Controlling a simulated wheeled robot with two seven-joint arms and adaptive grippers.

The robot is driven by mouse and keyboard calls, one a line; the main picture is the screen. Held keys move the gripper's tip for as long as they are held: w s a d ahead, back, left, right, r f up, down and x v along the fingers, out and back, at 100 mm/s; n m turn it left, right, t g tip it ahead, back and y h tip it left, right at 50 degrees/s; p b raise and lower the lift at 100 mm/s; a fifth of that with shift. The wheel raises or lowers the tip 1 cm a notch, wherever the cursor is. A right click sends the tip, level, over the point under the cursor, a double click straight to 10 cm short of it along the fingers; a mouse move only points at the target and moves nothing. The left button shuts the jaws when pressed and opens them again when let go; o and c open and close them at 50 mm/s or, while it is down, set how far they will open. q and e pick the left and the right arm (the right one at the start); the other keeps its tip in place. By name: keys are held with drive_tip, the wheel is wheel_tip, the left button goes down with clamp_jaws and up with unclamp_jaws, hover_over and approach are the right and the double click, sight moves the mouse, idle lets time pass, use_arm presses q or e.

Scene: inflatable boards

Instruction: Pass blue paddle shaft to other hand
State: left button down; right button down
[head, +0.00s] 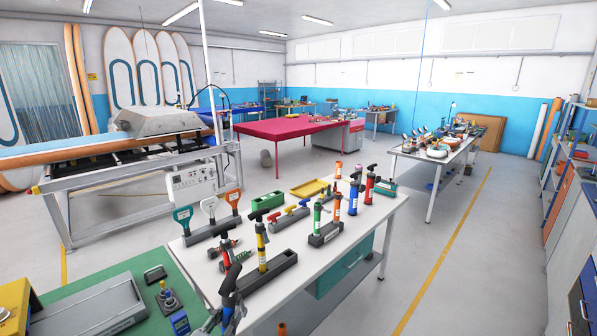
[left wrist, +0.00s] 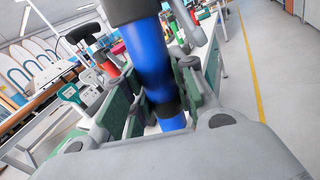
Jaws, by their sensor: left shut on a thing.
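The blue paddle shaft (left wrist: 153,65) is a blue tube with dark bands, standing tilted between the fingers of my left gripper (left wrist: 165,100) in the left wrist view. My left gripper is shut on it. In the head view the shaft's black handle (head: 230,283) rises at the bottom edge, in front of the white table. Part of my left gripper (head: 218,320) shows below it, and the shaft's lower end is cut off by the frame. My right gripper is in neither view.
The white table (head: 330,255) holds racks of upright colored shafts and handles, including a yellow one (head: 262,248) in a dark rack close behind my left gripper. A green-topped bench (head: 150,290) with tools stands at the left. The floor (head: 480,270) is clear at the right.

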use_arm(q)
drive_tip(key=s+a+f+n+t+y, duration=0.1)
drive_tip(key=s+a+f+n+y, duration=0.2)
drive_tip(key=f+y, duration=0.3)
drive_tip(key=shift+s+f+n, duration=0.45)
drive_tip(key=shift+s+n, duration=0.05)
drive_tip(key=shift+s, duration=0.2)
drive_tip(key=shift+a, duration=0.15)
